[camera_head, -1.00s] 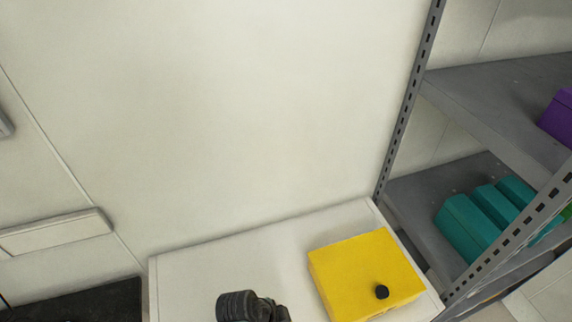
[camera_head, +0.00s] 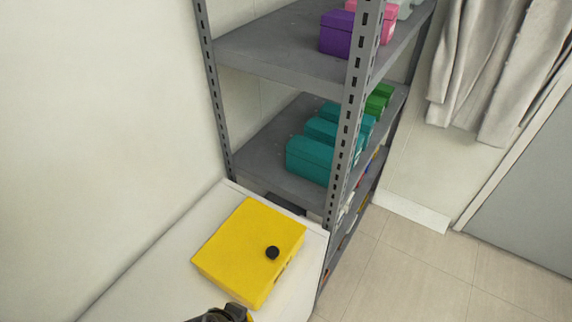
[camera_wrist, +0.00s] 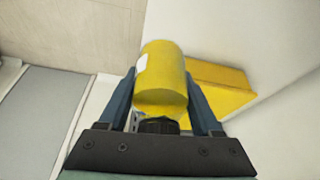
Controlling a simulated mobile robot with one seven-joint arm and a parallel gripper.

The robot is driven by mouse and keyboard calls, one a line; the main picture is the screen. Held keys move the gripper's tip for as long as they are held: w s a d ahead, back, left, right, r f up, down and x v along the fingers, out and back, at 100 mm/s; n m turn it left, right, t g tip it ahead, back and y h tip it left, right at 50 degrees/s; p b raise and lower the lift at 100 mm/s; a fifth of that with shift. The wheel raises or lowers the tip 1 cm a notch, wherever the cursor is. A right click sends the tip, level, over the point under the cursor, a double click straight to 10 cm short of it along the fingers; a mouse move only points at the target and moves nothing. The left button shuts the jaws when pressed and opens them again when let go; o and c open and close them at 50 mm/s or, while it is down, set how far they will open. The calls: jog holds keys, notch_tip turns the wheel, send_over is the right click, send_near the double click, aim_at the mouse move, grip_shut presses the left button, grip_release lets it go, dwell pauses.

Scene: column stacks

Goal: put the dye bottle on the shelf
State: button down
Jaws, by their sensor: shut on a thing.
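The dye bottle (camera_wrist: 163,80) is a yellow cylinder with a pale label patch and a black cap, seen in the wrist view. My gripper (camera_wrist: 164,100) is shut on it, one finger on each side. In the head view only a dark part of my arm and a bit of yellow show at the bottom edge, beside the yellow box. The shelf (camera_head: 280,52) is a grey metal rack with slotted uprights, right of the white cabinet. Its upper board holds purple and pink boxes; the board below (camera_head: 262,160) holds teal and green ones.
A yellow box (camera_head: 240,245) with a black knob lies on the white cabinet top (camera_head: 135,290), left of the rack. The rack's front upright (camera_head: 350,120) partly hides the boxes. A curtain (camera_head: 490,70) hangs at the right; the tiled floor (camera_head: 430,265) there is clear.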

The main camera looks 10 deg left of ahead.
jog(key=w+d+r+n+y+b, duration=0.1)
jog(key=w+d+n, duration=0.1)
jog(key=d, duration=1)
jog(key=shift+w+d+r+n, duration=0.15)
jog(key=shift+w+n, duration=0.2)
jog(key=shift+n, duration=0.05)
jog(key=shift+w, duration=0.15)
